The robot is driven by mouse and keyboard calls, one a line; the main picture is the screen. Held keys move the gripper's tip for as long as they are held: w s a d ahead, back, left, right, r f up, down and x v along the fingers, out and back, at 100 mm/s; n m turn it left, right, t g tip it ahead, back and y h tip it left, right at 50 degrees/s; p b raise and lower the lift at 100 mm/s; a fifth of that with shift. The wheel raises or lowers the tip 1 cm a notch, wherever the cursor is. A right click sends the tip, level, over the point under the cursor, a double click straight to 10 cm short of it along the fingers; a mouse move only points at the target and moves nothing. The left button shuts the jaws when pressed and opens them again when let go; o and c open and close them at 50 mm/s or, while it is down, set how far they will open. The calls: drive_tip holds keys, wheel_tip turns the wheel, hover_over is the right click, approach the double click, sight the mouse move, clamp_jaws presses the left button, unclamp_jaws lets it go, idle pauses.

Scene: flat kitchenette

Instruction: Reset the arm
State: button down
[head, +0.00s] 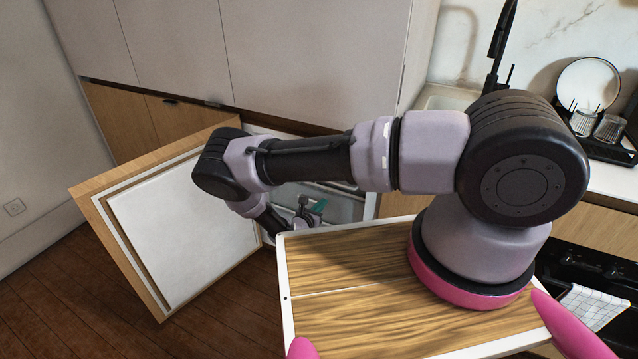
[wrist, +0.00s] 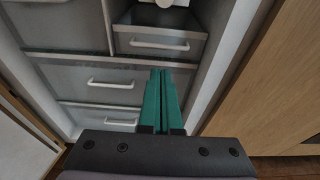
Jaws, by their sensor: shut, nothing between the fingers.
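My gripper (wrist: 162,102) has green fingers that lie close together, shut and empty. In the head view my gripper (head: 318,206) is small and partly hidden, low in front of an open cabinet or fridge (head: 345,208). My arm reaches out from the base at the right and bends down to the left. In the wrist view the fingers point into the open compartment, in front of grey drawers (wrist: 100,88) with white handles. I cannot tell whether the fingers touch anything.
The open door (head: 185,225) swings out at the left, close beside my forearm. A counter with a black tap (head: 497,45), a white plate (head: 588,84) and glasses (head: 608,128) is at the right. A cloth (head: 594,305) hangs at the lower right. Wooden floor (head: 60,310) is free at the lower left.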

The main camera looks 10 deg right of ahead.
drive_tip(key=s+d+r+m+g+y, duration=0.15)
drive_tip(key=r+m+g, duration=0.4)
drive_tip(key=r, duration=0.75)
drive_tip(key=s+d+r+m+g, duration=0.1)
drive_tip(key=d+r+m+g, duration=0.2)
drive_tip(key=r+m, duration=0.85)
drive_tip(key=s+d+r+m+g+y, duration=0.1)
drive_tip(key=s+d+r+m+g, duration=0.2)
drive_tip(key=r, duration=1.2)
drive_tip(key=s+d+r+m+t+y, duration=0.1)
drive_tip(key=s+r+m+t+y, duration=0.5)
drive_tip(key=s+r+m, duration=0.6)
drive_tip(key=s+r+y, duration=0.2)
drive_tip(key=s+r, duration=0.8)
drive_tip(key=r, duration=0.4)
drive_tip(key=shift+s+d+m+y, duration=0.15)
drive_tip(key=shift+m+y, duration=0.2)
drive_tip(key=shift+m, duration=0.05)
drive_tip(key=shift+r, duration=0.1)
